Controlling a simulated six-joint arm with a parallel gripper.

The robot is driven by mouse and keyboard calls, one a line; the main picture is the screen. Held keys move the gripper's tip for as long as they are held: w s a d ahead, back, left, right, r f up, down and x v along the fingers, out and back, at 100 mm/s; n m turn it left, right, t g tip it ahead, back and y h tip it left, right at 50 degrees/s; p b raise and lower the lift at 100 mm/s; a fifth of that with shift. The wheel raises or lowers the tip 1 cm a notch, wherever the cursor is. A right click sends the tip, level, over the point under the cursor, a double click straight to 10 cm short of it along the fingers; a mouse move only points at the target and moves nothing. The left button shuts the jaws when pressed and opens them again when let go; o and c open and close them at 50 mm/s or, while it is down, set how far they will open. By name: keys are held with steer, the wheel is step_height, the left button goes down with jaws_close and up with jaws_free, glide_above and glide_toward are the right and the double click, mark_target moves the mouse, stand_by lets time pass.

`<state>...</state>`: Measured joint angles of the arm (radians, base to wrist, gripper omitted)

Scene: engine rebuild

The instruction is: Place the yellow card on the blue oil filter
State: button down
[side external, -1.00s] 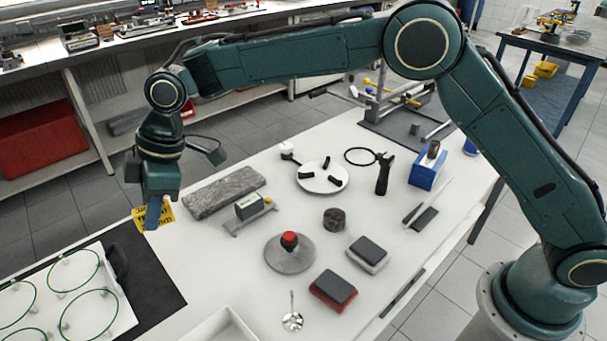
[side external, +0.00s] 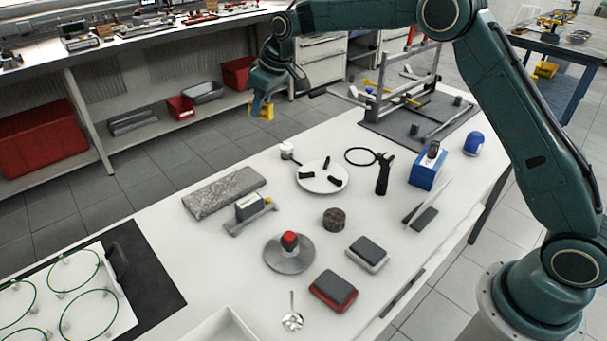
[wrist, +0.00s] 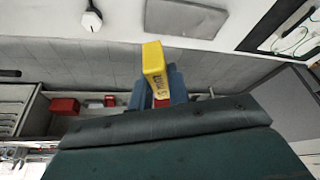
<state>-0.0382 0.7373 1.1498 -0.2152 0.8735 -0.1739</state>
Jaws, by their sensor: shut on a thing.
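My gripper (side external: 262,108) is shut on the yellow card (side external: 267,111). It holds the card in the air past the far edge of the table, left of the metal frame. In the wrist view the yellow card (wrist: 154,72), with dark print on it, sticks out from my gripper (wrist: 158,88). The blue oil filter (side external: 474,143) stands at the right side of the white table, beyond the blue box, well to the right of my gripper. I cannot make out the filter in the wrist view.
A blue box (side external: 428,168) with a dark part on top stands beside the filter. A metal frame (side external: 418,92) stands on a grey mat behind them. The table's front middle holds several parts.

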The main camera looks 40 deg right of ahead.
steer(key=d+r+m+h, duration=0.2)
steer(key=d+m, duration=0.4)
steer(key=d, duration=1.4)
step_height(320, 180, up, 4)
steer(key=m+g+h, duration=0.4)
steer(key=m, duration=1.3)
glide_above(479, 132)
steer(key=a, duration=0.1)
step_height(479, 132, down, 16)
steer(key=shift+r, duration=0.1)
steer(key=shift+f, duration=2.2)
steer(key=shift+f, duration=0.1)
